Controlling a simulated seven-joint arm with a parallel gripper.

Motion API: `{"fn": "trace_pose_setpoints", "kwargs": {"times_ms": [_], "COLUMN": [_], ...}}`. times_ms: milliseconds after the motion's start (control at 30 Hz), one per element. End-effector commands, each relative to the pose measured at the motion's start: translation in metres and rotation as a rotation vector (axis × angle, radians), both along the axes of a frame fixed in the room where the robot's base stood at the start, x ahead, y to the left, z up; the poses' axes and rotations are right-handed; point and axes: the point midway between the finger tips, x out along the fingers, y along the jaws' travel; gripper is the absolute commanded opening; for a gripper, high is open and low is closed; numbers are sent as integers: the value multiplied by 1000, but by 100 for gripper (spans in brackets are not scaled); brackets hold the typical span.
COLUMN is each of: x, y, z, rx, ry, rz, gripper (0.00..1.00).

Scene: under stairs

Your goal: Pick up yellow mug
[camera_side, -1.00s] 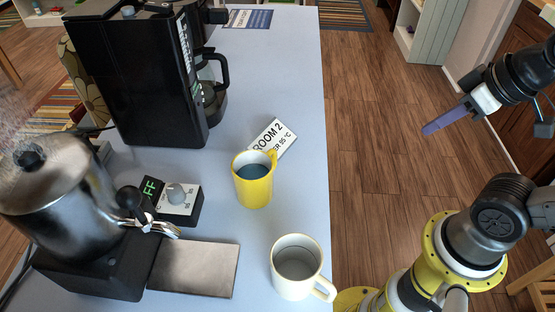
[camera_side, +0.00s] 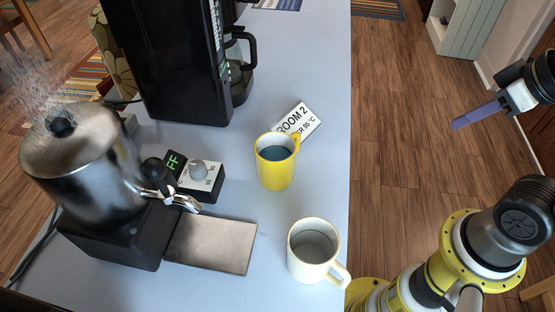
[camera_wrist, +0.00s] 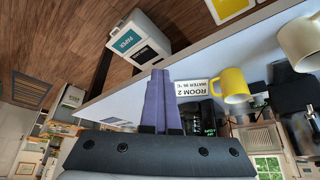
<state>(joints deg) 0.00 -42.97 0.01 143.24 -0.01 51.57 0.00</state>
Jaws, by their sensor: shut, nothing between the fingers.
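The yellow mug (camera_side: 274,168) stands upright on the table, with dark liquid inside and its handle toward the upper right. It also shows in the wrist view (camera_wrist: 232,86), right of my fingers and apart from them. My gripper (camera_side: 456,124) is out over the floor, well to the right of the table. Its purple fingers (camera_wrist: 158,98) are shut together with nothing between them. A white mug (camera_side: 313,247) stands on the table in front of the yellow one, its handle toward the lower right.
A "ROOM 2" card (camera_side: 297,121) lies behind the yellow mug. A steaming metal urn (camera_side: 85,165) with a tap, a control box (camera_side: 200,177) and a metal plate (camera_side: 212,243) are at the left. A black coffee machine (camera_side: 180,60) stands behind. The table's right strip (camera_side: 335,150) is clear.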

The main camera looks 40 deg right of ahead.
Motion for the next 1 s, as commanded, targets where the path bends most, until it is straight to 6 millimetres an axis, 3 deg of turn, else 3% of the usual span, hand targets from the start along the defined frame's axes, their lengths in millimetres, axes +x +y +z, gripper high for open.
{"fn": "trace_pose_setpoints", "kwargs": {"times_ms": [367, 467, 633, 1000], "x": [0, 0, 0, 0], "y": [0, 0, 0, 0], "z": [0, 0, 0, 0], "rx": [0, 0, 0, 15], "ry": [0, 0, 0, 0], "rz": [0, 0, 0, -28], "gripper": [0, 14, 44, 46]}}
